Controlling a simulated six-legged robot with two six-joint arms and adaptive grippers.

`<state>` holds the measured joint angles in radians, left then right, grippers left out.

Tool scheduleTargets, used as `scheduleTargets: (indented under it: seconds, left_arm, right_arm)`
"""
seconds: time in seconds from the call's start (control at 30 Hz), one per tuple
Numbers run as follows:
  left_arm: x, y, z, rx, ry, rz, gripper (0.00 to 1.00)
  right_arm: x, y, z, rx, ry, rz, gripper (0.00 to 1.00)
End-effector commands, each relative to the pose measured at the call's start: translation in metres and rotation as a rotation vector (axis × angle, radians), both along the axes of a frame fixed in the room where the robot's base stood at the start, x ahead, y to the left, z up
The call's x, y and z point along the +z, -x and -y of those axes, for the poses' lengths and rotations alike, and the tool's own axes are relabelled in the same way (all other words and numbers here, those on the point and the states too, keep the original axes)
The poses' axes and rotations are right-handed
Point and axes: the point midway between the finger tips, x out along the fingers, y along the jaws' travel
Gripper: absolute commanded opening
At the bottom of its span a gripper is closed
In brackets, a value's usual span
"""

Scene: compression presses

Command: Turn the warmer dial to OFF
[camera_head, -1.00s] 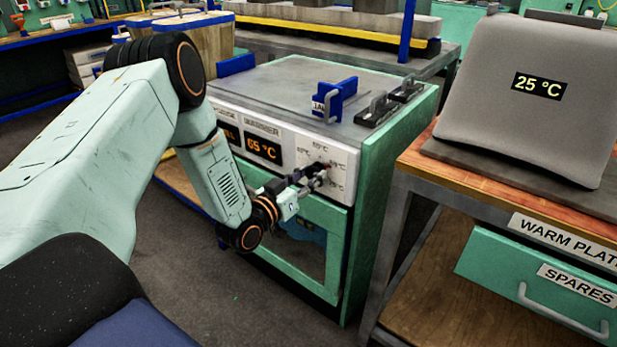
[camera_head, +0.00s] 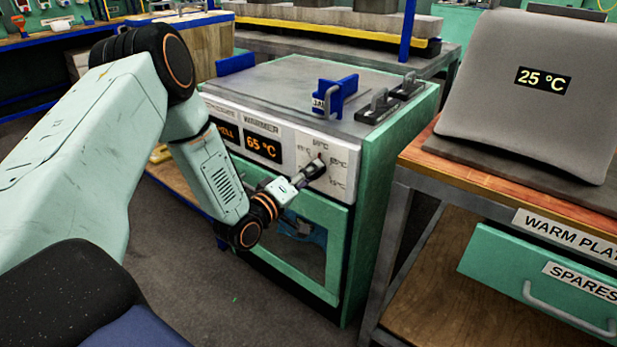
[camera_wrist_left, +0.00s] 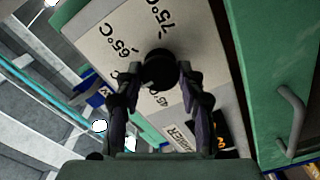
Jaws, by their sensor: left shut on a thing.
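The warmer (camera_head: 345,200) is a green cabinet with a pale front panel and a display (camera_head: 263,146) reading 65 °C. Its dial (camera_head: 316,167) sits on the right part of the panel, with temperature marks around it. My left gripper (camera_head: 308,173) is at the dial, shut on it. In the left wrist view the black round dial (camera_wrist_left: 160,70) lies between the two fingertips of my left gripper (camera_wrist_left: 160,82), with marks 65, 75 and 45 °C around it. The dial's pointer is hard to read. My right gripper is not in view.
A blue clamp-like block (camera_head: 335,95) and dark handles (camera_head: 392,100) are on the warmer's top. To the right stands a wooden bench (camera_head: 465,172) with a grey padded unit (camera_head: 535,110) showing 25 °C and a green spares drawer (camera_head: 535,270). Bare floor lies in front.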

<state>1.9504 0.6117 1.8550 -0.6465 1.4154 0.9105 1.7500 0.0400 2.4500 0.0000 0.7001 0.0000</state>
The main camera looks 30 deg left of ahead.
Motion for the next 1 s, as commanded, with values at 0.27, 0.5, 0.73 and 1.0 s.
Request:
scheduleTargets:
  seconds: [0.27,0.5,0.73,1.0]
  left_arm:
    - [-0.001,0.0,0.001,-0.003,0.263,-0.019,0.07]
    - [-0.001,-0.001,0.001,-0.004,0.49,-0.037,0.07]
    - [-0.001,0.0,0.001,-0.003,0.707,-0.053,0.07]
    - [-0.001,0.0,0.001,-0.004,0.963,-0.074,0.07]
  right_arm:
    - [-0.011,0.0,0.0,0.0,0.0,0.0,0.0]
    - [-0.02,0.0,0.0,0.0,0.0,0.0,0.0]
    - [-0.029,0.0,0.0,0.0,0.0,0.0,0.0]
    - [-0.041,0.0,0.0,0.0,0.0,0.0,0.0]
